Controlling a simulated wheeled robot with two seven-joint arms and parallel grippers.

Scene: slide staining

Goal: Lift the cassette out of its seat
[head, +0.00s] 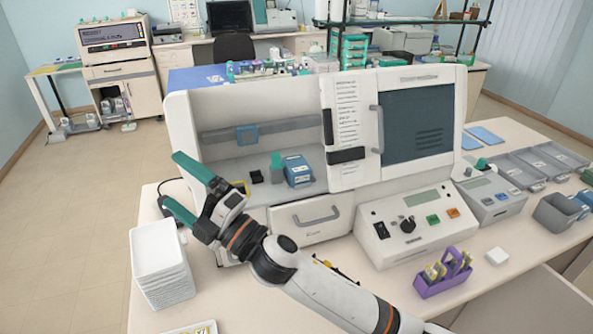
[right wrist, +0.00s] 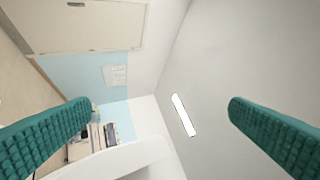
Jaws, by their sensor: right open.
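The white staining machine (head: 343,189) stands on the bench with an open bay on its left side. In the bay sits a blue box with a pale label (head: 298,172), which may be the cassette; I cannot tell for sure. A teal piece (head: 277,161) and a small black block (head: 256,177) are beside it. My right gripper (head: 170,182) is open and empty, in front of the machine's left corner and left of the bay. In the right wrist view its teal fingers (right wrist: 160,125) are wide apart with no object between them. My left gripper is not in view.
A stack of white trays (head: 160,262) stands at the front left. A control box (head: 415,224) stands before the machine. Grey bins (head: 555,213) are farther right.

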